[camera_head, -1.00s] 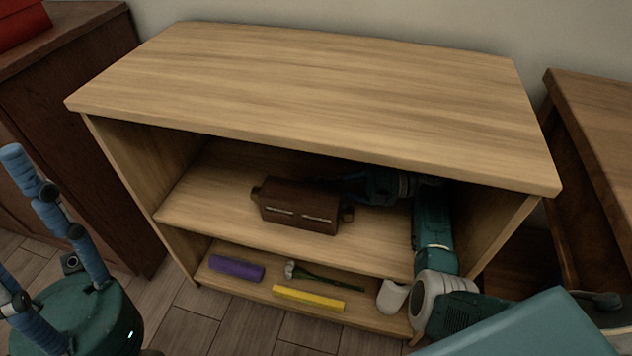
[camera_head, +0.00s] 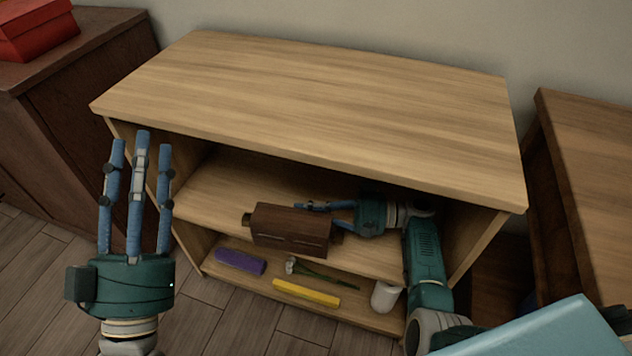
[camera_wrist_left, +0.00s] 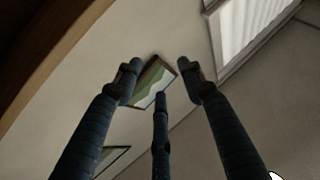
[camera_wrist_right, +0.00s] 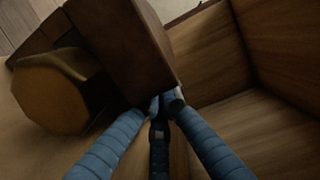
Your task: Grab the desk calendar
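The desk calendar appears to be the dark brown block (camera_head: 290,232) with a knob at each end, lying near the front of the middle shelf. In the right wrist view, its brown face (camera_wrist_right: 130,45) and a faceted knob (camera_wrist_right: 60,92) fill the upper left. My right gripper (camera_head: 322,208) is inside the shelf at its right rear side. The fingertips (camera_wrist_right: 163,105) come close together at the block's edge; whether they grip it is unclear. My left gripper (camera_head: 140,140) points up, open and empty, left of the shelf front; its spread fingers show in the left wrist view (camera_wrist_left: 160,80).
The wooden shelf unit (camera_head: 310,100) has a bare top above my right arm. The bottom shelf holds a purple block (camera_head: 240,262), a yellow bar (camera_head: 306,292), a flower (camera_head: 315,272) and a white cup (camera_head: 385,296). Dark cabinets stand on both sides.

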